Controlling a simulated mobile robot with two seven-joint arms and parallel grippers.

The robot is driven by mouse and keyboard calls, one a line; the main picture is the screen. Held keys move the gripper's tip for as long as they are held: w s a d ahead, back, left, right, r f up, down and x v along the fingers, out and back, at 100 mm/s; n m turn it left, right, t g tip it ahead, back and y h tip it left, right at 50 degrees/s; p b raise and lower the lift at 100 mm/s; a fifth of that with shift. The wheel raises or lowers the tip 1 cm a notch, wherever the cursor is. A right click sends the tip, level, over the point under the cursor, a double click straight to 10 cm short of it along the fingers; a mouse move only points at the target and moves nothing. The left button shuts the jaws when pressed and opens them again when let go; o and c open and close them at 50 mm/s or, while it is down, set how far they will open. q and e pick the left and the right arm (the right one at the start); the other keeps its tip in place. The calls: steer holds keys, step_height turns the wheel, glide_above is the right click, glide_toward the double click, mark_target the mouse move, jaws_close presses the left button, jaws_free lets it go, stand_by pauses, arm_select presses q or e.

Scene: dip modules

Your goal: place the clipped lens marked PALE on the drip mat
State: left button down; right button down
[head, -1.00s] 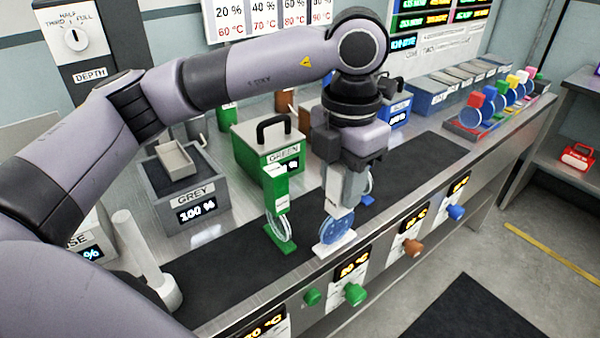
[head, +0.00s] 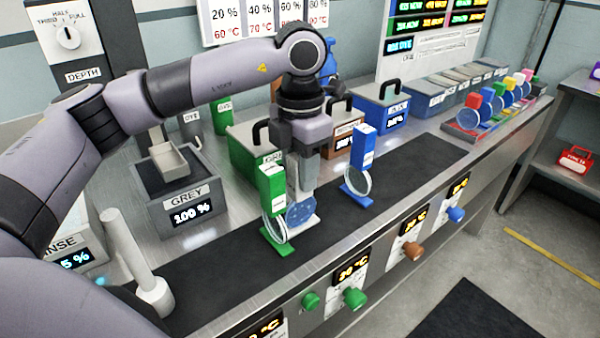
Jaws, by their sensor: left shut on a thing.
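My left gripper (head: 302,190) is shut on a clipped lens with a pale grey-white clip, a blue disc (head: 301,211) and a white foot. I cannot read its marking. It is upright over the long dark mat (head: 225,272) on the bench; I cannot tell whether its foot touches the mat. A green clipped lens (head: 272,190) stands on the mat just left of it, partly overlapping it in view. A blue clipped lens (head: 362,150) stands on the mat to the right. My right gripper is not in view.
Lidded tanks line the back: a green one (head: 243,150), a brown one (head: 347,143) and a blue one (head: 382,112). A grey tank (head: 180,200) stands left. A rack of coloured lenses (head: 470,128) is at the far right. The mat is clear at its right end.

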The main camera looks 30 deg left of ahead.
arm_select(q)
steer(key=shift+f, duration=0.15)
steer(key=c, duration=0.7)
jaws_free()
steer(key=shift+c, duration=0.2)
step_height(320, 180, up, 12)
steer(key=shift+r+p, duration=0.25)
steer(key=shift+p, duration=0.2)
steer(key=shift+s+d+f, duration=0.1)
